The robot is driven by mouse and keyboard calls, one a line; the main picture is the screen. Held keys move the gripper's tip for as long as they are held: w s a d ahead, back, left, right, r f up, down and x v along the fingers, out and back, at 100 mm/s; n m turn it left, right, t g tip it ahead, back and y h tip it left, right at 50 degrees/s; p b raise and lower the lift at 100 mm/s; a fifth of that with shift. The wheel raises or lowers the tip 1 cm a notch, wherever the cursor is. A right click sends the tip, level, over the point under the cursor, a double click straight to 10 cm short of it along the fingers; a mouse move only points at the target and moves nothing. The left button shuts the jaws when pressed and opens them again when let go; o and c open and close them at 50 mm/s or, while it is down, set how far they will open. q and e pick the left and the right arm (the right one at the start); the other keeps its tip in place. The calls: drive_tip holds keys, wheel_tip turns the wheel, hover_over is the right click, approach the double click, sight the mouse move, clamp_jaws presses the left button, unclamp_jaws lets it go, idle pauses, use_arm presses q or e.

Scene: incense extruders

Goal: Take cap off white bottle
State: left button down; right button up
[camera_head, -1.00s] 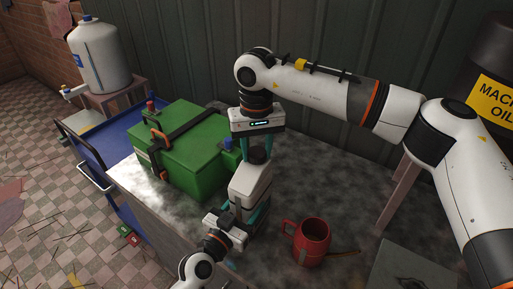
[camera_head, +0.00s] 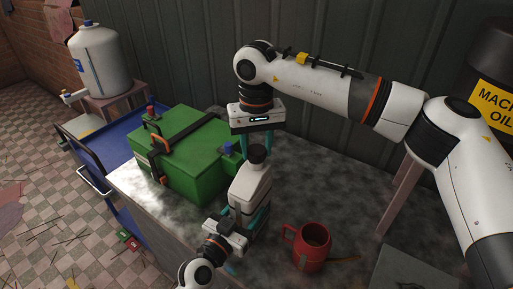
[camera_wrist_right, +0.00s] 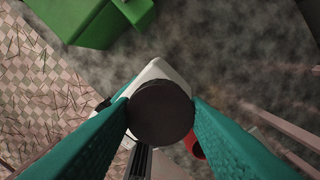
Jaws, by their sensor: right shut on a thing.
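The white bottle (camera_head: 251,184) stands over the near part of the worktop, with a dark round cap (camera_head: 258,154) at its top. My right gripper (camera_head: 257,146) comes from above and is shut on the cap. In the right wrist view the cap (camera_wrist_right: 161,113) sits between the two teal fingers, with the bottle's white shoulder (camera_wrist_right: 158,70) behind it. I cannot tell whether the cap is still seated on the neck. My left gripper (camera_head: 244,222) is at the bottle's lower part, its teal fingers around it, and appears shut on it; the bottle hides part of them.
A green box (camera_head: 182,150) with dark straps stands left of the bottle. A red mug (camera_head: 312,247) stands close on the right. A blue cart (camera_head: 90,160) and a white tank (camera_head: 100,62) are farther left. The worktop behind the bottle is clear.

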sight(256, 150)
drive_tip(key=shift+r, duration=2)
use_arm(q)
drive_tip(key=shift+c, duration=1.6)
unclamp_jaws()
